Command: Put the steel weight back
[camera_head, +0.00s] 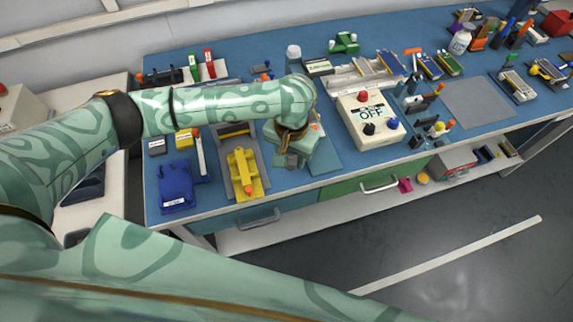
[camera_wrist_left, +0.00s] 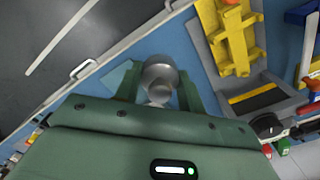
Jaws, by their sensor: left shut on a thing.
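The steel weight (camera_wrist_left: 158,75) is a round shiny metal piece. In the left wrist view it sits between the two fingers of my left gripper (camera_wrist_left: 158,92), which is shut on it. In the head view my left gripper (camera_head: 291,160) is over the front part of the blue bench, just right of the yellow fixture, and it hides the weight. The yellow fixture (camera_head: 243,172) stands on a grey base; it also shows in the left wrist view (camera_wrist_left: 235,40). A teal mat (camera_head: 325,158) lies partly under the gripper. My right gripper is not in view.
A blue block (camera_head: 176,185) lies at the bench's front left. A white switch box (camera_head: 369,120) marked OFF stands right of my gripper. A grey mat (camera_head: 478,101) is bare farther right. Drawer handles (camera_head: 380,185) stick out below the front edge.

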